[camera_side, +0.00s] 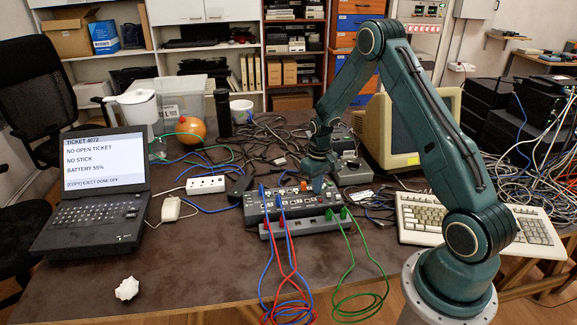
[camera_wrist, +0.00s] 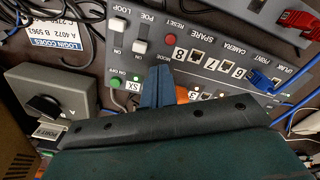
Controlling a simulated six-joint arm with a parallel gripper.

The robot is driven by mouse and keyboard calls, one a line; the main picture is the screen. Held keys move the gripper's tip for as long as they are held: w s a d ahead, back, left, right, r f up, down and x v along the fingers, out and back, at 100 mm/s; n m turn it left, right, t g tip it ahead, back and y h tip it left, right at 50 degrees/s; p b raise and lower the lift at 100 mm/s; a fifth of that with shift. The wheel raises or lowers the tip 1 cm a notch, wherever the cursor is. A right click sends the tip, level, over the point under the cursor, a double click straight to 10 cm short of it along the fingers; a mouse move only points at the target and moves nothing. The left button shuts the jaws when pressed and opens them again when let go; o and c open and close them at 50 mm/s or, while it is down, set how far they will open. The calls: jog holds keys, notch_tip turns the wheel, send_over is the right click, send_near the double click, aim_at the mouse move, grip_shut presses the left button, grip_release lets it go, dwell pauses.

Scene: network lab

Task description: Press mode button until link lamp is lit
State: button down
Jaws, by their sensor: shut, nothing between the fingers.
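The dark grey network box (camera_side: 262,212) lies on the table with ports, switches and plugged cables; its labelled face (camera_wrist: 205,40) fills the upper wrist view. My gripper (camera_side: 318,186) is over the box's right part. In the wrist view its blue fingers (camera_wrist: 158,86) are shut and empty, pointing at the panel just below the partly covered MODE label. The mode button is hidden behind them; I cannot tell whether they touch it.
A red RESET button (camera_wrist: 170,38) and white toggles (camera_wrist: 140,46) are close to the fingers. Blue, red and green cables (camera_side: 290,265) hang forward from the box. A laptop (camera_side: 95,190) stands left, a keyboard (camera_side: 425,215) right. The table's front left is mostly clear.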

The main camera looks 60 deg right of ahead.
jog(key=shift+r, duration=2.45)
jog(key=shift+r, duration=0.1)
